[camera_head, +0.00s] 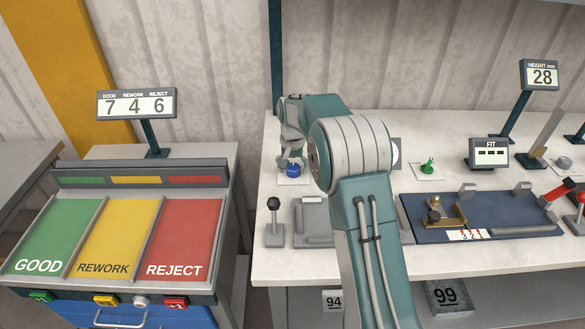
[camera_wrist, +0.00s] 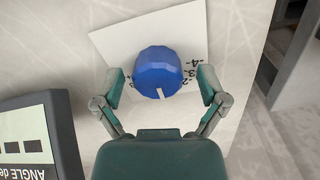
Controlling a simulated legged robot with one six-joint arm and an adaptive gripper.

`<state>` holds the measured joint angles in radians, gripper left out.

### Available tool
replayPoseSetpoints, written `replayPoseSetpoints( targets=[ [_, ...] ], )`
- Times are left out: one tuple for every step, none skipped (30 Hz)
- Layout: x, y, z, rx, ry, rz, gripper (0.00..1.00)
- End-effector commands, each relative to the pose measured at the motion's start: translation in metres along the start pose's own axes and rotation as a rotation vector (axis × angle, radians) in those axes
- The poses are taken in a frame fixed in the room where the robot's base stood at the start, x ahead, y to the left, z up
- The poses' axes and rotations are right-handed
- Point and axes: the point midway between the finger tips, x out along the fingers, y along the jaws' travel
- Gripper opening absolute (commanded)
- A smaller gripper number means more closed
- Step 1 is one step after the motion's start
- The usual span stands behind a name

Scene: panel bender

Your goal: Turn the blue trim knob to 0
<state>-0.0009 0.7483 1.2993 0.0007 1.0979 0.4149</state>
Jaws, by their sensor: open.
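The blue trim knob (camera_wrist: 158,72) is faceted and sits on a white scale plate (camera_wrist: 120,42) in the wrist view. Its white pointer mark faces the bottom of that view, slightly right of the knob's middle. Figures reading about 4, 3 and 2 show at the knob's right; a mark at its left is partly hidden. I cannot read which figure the pointer meets. My gripper (camera_wrist: 160,88) is open, with one finger on each side of the knob; contact is not clear. In the head view my gripper (camera_head: 291,150) is above the blue knob (camera_head: 293,169).
An angle display (camera_wrist: 35,145) stands close at the lower left of the wrist view. In the head view a black-knobbed lever (camera_head: 273,215) stands in front of the blue knob. A green knob (camera_head: 428,167) and a blue fixture (camera_head: 480,215) are to the right on the bench.

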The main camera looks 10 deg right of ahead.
Motion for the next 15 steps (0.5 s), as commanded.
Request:
replayPoseSetpoints(
  targets=[
    [-0.001,0.000,0.000,0.000,0.001,0.000,0.92],
    [-0.001,0.000,0.000,0.000,0.002,0.000,0.92],
    [-0.001,0.000,-0.001,0.000,0.002,-0.001,0.92],
    [-0.001,0.000,-0.001,0.000,0.003,-0.001,0.92],
    [-0.002,0.000,-0.001,0.000,0.003,-0.001,0.92],
    [-0.004,0.000,-0.001,0.000,0.004,-0.001,0.92],
    [-0.006,0.000,-0.001,0.000,0.004,-0.001,0.92],
    [-0.009,0.000,-0.001,0.000,0.005,-0.002,0.92],
    [-0.014,0.000,-0.001,0.000,0.006,-0.002,0.92],
    [-0.019,0.000,-0.001,0.000,0.007,-0.002,0.92],
    [-0.024,0.000,-0.001,0.000,0.006,-0.002,0.92],
    [-0.032,-0.001,-0.001,0.000,0.007,-0.002,0.92],
    [-0.038,-0.001,-0.001,0.000,0.008,-0.002,0.92],
    [-0.045,-0.001,-0.002,0.000,0.007,-0.002,0.92],
    [-0.054,-0.001,-0.001,0.000,0.007,-0.002,0.92]
  ],
)
